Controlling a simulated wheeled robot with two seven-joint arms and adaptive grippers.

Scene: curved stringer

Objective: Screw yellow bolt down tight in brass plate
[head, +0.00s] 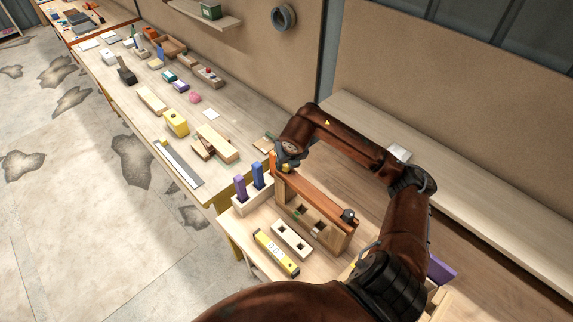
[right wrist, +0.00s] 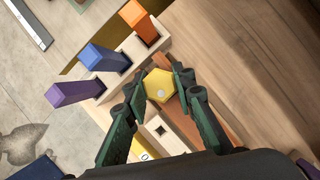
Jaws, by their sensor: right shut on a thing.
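My right gripper (head: 286,166) is at the far left end of a reddish-brown wooden stringer (head: 318,203) in the head view. In the right wrist view the two dark green fingers of the right gripper (right wrist: 162,84) are shut on the yellow bolt (right wrist: 158,86), one on each side of its hexagonal head. The bolt's shank is hidden below the head. I cannot make out the brass plate; the gripper and bolt head cover the spot beneath. My left gripper is not in view.
A pale holder (head: 250,196) with purple, blue and orange handles stands close beside the gripper. A block with square holes (head: 292,238) and a yellow level (head: 276,253) lie in front. A black knob (head: 348,214) sits at the stringer's other end. A cluttered bench (head: 133,110) extends left.

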